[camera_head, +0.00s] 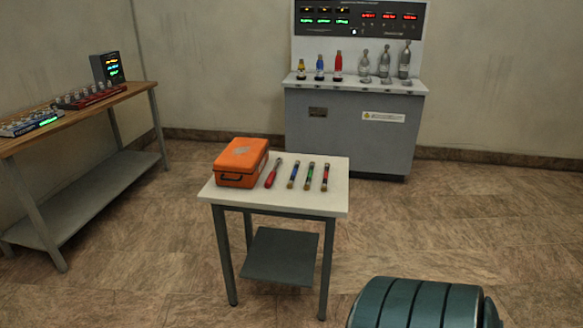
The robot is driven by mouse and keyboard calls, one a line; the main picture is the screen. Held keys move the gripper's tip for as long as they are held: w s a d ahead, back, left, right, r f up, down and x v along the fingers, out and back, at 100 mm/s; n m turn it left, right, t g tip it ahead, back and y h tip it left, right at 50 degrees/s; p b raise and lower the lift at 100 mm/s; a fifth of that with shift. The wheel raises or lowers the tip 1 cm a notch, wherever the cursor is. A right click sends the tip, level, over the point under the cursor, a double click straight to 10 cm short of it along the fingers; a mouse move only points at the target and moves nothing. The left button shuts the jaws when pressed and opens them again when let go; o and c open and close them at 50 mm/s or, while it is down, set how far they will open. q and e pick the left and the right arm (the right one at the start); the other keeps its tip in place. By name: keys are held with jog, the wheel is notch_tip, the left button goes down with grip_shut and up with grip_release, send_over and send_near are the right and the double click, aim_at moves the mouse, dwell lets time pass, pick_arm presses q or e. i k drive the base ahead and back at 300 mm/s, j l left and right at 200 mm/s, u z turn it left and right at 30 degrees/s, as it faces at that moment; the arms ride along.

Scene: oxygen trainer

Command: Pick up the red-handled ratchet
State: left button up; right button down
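A small white-topped table (332,193) stands in the middle of the camera_head view. A red-handled tool (272,173), which looks like the ratchet, lies on it just right of an orange case (242,160). Neither of my grippers is in view.
Three slim tools with blue (294,174), green (309,175) and red (325,176) parts lie right of it. A grey console (350,130) with bottles stands behind. A wooden bench (75,112) is at left.

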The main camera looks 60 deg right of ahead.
aim_at(268, 183)
jog(key=z, duration=1.8)
jog(key=i+z, duration=0.15)
jog(key=i, duration=0.35)
jog(key=i+j+z, duration=0.15)
jog(key=i, duration=0.3)
jog(key=i+j+z, duration=0.15)
jog(key=i, duration=0.3)
jog(key=j, duration=0.05)
